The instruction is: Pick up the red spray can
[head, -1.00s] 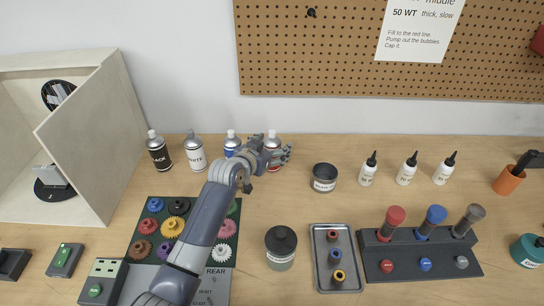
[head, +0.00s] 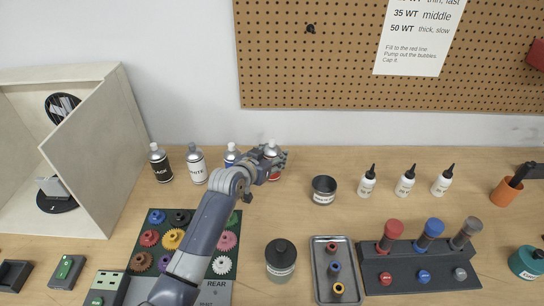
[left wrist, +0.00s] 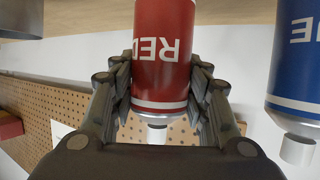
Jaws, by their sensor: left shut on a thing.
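The red spray can (head: 275,176) stands at the right end of a row of cans at the back of the table, partly hidden by my left gripper (head: 275,160). In the left wrist view the red can (left wrist: 162,55) appears upside down, its label partly covered by the fingers. My left gripper (left wrist: 160,88) is shut on its body, with a finger on each side. I cannot tell whether the can's base is clear of the table. My right gripper is not in view.
The blue can (head: 231,155) is close beside the red one; it also shows in the left wrist view (left wrist: 295,70). The white can (head: 196,166) and black can (head: 160,164) stand further left. A dark cup (head: 323,190) stands to the right, with clear table between.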

